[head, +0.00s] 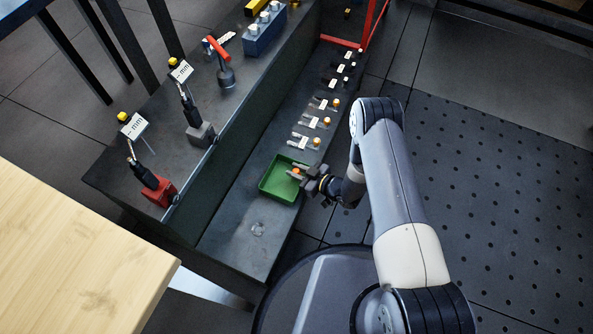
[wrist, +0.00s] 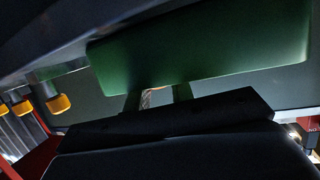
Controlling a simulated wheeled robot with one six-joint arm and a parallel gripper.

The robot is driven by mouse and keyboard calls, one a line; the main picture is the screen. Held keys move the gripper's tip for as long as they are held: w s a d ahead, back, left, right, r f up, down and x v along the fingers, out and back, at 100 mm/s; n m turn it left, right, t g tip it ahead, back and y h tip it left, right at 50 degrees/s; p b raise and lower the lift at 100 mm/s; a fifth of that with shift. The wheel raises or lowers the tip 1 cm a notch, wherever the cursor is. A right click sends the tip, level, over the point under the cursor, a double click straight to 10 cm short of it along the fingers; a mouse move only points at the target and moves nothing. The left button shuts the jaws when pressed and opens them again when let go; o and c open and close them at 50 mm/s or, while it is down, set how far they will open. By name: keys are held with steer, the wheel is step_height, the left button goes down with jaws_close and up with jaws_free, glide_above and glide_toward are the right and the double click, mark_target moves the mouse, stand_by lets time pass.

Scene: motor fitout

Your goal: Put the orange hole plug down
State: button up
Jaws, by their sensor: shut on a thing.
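The orange hole plug (head: 296,171) shows as a small orange spot at the tips of my gripper (head: 297,172) in the head view. My gripper is shut on it, over the green tray (head: 266,190). Whether the plug touches the tray floor, I cannot tell. In the wrist view my two fingers (wrist: 158,97) point at the green tray (wrist: 200,50), and only a thin orange sliver of the plug (wrist: 158,88) shows between them. The rest of the plug is hidden.
A raised bench (head: 150,130) on the left holds a red-based tool (head: 158,190), a grey-based tool (head: 199,133) and a blue block (head: 264,32). The shelf's near end is mostly clear.

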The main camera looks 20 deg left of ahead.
steer(key=o, duration=0.9)
steer(key=shift+o, duration=0.2)
steer(key=shift+r+p, duration=0.15)
steer(key=shift+p, duration=0.2)
steer(key=p+v, duration=0.2)
steer(key=v, duration=1)
